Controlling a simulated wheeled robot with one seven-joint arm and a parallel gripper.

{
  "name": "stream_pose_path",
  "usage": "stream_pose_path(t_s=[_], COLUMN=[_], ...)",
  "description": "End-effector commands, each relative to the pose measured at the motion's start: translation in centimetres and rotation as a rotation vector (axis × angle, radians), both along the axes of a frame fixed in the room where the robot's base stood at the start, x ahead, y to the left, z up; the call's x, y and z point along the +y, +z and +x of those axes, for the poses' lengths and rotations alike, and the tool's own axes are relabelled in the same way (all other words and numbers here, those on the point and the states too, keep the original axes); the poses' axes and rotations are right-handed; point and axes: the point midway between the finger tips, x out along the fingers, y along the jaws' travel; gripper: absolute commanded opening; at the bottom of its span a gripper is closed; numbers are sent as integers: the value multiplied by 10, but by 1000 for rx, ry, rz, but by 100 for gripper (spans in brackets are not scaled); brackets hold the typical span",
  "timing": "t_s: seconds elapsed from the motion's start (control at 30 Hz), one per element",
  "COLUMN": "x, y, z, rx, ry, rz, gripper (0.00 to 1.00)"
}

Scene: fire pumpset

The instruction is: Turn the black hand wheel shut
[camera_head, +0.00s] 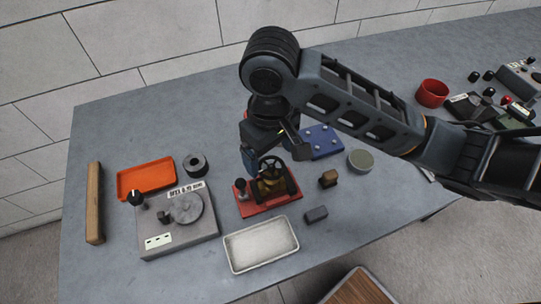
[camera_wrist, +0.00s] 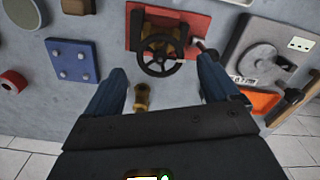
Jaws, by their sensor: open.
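The black hand wheel (camera_head: 271,167) has spokes and sits on a brass valve body (camera_head: 268,186) fixed to a red base plate (camera_head: 262,204). In the wrist view the wheel (camera_wrist: 161,54) lies just beyond and between my finger ends, nearly face on. My gripper (camera_head: 272,155) is open above the far side of the wheel. Its two blue fingers (camera_wrist: 162,78) stand wide apart with nothing gripped; contact with the wheel cannot be told. The red plate also shows in the wrist view (camera_wrist: 200,22).
A small brass piece (camera_wrist: 142,97) shows between my fingers in the wrist view. A blue plate with studs (camera_head: 321,141) is behind right. A pale tray (camera_head: 236,264) is in front, an orange tray (camera_head: 146,178) and grey device (camera_head: 165,240) left, a small dark block (camera_head: 316,214) right.

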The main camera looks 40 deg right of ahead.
Motion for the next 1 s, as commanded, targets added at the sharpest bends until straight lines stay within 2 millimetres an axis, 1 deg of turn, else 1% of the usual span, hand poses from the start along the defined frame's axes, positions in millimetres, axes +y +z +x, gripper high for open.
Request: stream_pose_path(t_s=[0.1, 0.2, 0.4, 0.6, 1.0], x=[-1, 0, 0, 1, 0], y=[18, 31, 49, 55, 55], z=[1, 0, 0, 0, 0], rx=[-3, -2, -1, 1, 1], ry=[4, 6, 3, 2, 1], rz=[-5, -5, -2, 0, 0], gripper=[88, 88, 88, 88, 88])
